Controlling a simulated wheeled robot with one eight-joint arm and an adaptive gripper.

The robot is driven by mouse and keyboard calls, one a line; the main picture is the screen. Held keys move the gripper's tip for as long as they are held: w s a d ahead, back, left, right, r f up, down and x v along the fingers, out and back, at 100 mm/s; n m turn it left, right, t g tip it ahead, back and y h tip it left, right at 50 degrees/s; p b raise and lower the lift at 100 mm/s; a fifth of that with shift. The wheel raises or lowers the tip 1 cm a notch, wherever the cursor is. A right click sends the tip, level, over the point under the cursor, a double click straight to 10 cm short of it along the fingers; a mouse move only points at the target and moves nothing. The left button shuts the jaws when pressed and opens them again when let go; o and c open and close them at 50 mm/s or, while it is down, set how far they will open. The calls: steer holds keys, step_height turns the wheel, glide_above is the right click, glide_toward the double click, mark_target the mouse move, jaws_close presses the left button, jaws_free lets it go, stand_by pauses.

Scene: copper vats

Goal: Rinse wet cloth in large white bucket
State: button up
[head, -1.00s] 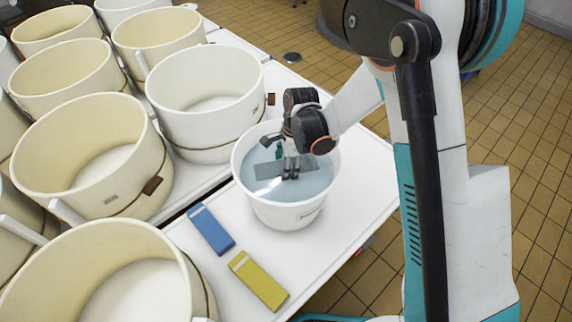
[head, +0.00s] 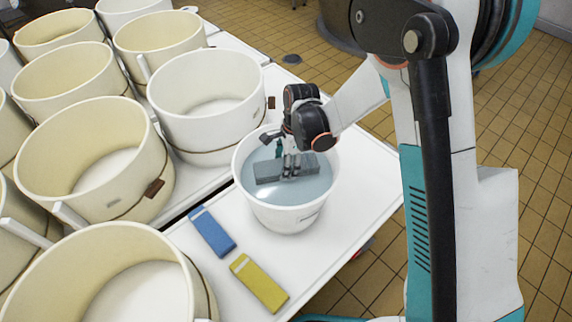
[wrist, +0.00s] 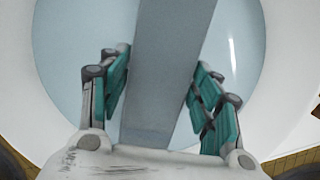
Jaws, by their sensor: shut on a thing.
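The white bucket (head: 285,217) stands on the white table and holds pale blue water (head: 258,188). The cloth (head: 268,172), a grey-blue folded strip, lies across the inside of the bucket at the water. My gripper (head: 291,175) reaches down into the bucket over the cloth. It is shut on the cloth, which also runs lengthwise between the teal finger pads in the wrist view (wrist: 168,70). The bucket's inner wall (wrist: 285,60) curves around both. I cannot tell how much of the cloth is under water.
A blue cloth (head: 212,231) and a yellow cloth (head: 259,283) lie on the table (head: 345,215) left of and in front of the bucket. Several cream tubs (head: 95,160) crowd the left, one close behind the bucket. The table is bare to the bucket's right.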

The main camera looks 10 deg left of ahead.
step_height(320, 180, up, 13)
steer(key=p, duration=0.6)
steer(key=shift+f+p, duration=0.15)
steer(key=shift+p, duration=0.25)
stand_by(0.8)
